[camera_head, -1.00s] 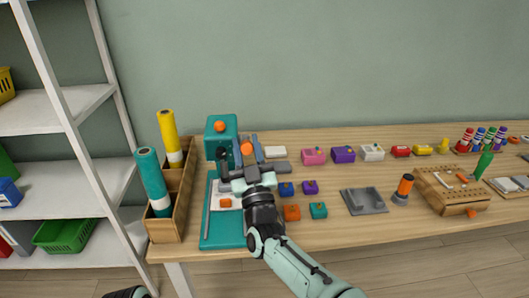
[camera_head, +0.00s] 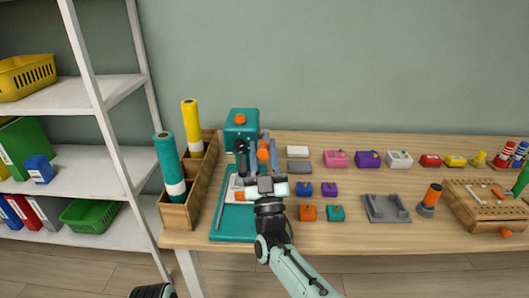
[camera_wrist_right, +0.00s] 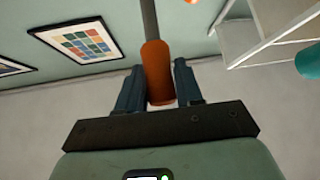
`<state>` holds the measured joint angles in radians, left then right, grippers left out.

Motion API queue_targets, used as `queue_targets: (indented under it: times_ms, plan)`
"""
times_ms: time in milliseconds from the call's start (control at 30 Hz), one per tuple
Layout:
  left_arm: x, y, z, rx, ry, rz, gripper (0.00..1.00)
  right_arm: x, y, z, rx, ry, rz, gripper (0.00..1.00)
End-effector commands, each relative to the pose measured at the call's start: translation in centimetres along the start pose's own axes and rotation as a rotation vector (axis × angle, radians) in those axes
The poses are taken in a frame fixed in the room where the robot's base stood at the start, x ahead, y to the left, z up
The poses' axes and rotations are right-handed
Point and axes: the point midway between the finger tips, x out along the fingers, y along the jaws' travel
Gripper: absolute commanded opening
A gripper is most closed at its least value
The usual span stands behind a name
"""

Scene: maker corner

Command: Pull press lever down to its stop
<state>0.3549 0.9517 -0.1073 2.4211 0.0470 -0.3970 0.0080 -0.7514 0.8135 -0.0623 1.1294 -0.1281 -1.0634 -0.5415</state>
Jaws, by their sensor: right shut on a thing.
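The teal press (camera_head: 240,142) stands on its teal base at the left end of the table. It has an orange cap on top. Its lever, a dark rod with an orange grip (camera_head: 263,153), is at the press's right front. My right gripper (camera_head: 263,158) is shut on this grip. In the right wrist view, the orange grip (camera_wrist_right: 158,75) sits between the two dark fingers (camera_wrist_right: 158,88), with the rod running up from it. The gripper hides part of the press front. My left gripper is out of view.
A wooden rack (camera_head: 180,215) with teal and yellow rolls stands close left of the press. Several small coloured blocks, a grey tray (camera_head: 386,208) and a wooden tool block (camera_head: 480,205) lie to the right. A white shelf (camera_head: 95,165) stands further left.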

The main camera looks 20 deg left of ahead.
Motion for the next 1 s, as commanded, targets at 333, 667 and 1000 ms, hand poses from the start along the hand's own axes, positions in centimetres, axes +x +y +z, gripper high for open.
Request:
queue_targets:
  times_ms: [333,667,1000]
  plan:
    - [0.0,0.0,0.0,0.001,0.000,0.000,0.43,0.0,0.0,0.0,-0.001,0.001,0.000,0.57]
    - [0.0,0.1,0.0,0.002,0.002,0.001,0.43,-0.2,0.0,0.0,0.000,0.000,0.000,0.57]
    - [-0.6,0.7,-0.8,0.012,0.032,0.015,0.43,-4.7,0.0,0.0,0.001,-0.003,-0.001,0.57]
